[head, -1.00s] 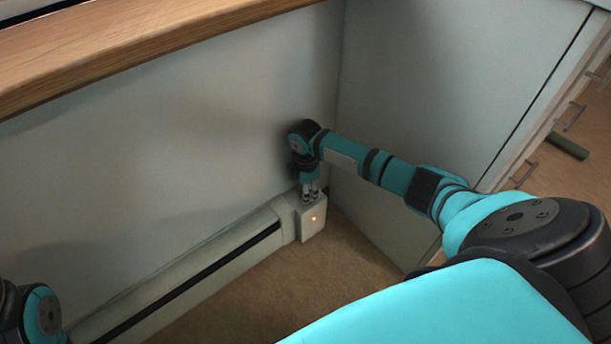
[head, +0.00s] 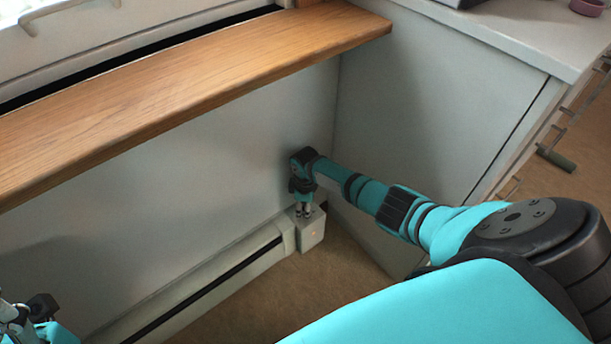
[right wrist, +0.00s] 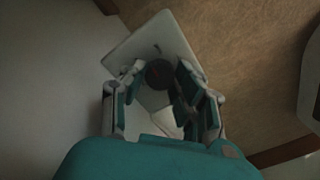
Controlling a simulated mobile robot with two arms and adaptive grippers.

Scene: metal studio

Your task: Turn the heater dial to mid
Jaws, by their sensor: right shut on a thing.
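The heater (head: 205,292) is a long white baseboard unit along the foot of the wall. Its white end box (head: 313,236) stands in the corner. In the right wrist view the dark round dial (right wrist: 158,73) sits on top of the box, with a small reddish mark on it. My right gripper (head: 304,212) points down onto the box. In the right wrist view its fingers (right wrist: 160,88) are shut on the dial, one on each side. Part of my left arm's end (head: 35,315) shows at the bottom left corner, and its fingers cannot be made out clearly.
A white cabinet (head: 430,120) closes the corner on the right. The brown floor (head: 345,268) is clear in front of the heater.

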